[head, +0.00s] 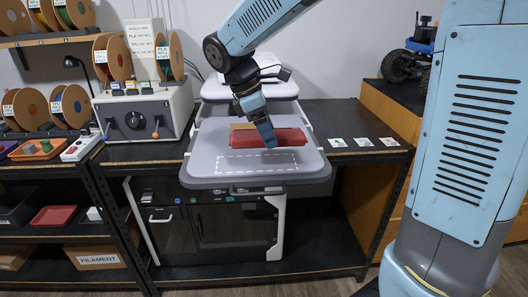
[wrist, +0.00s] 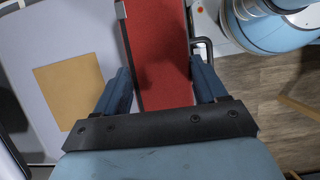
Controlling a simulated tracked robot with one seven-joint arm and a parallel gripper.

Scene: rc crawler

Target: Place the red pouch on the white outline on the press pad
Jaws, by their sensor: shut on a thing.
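The red pouch (head: 290,137) is a long, flat red piece at the back half of the pale grey press pad (head: 204,172) in the head view. The white dashed outline (head: 258,163) lies bare on the pad in front of it. My gripper (head: 268,142) reaches down from above and is shut on the pouch. In the wrist view my two blue fingers (wrist: 163,82) stand on either side of the pouch (wrist: 160,50), which runs lengthwise between them. I cannot tell how far the pouch is above the pad.
A tan square (wrist: 69,93) lies on the pad beside the pouch. The press's raised white upper part (head: 250,85) stands behind the pad. A grey spool machine (head: 145,113) is on the left, small cards (head: 362,142) on the right. A toy crawler (head: 410,60) sits on the wooden cabinet.

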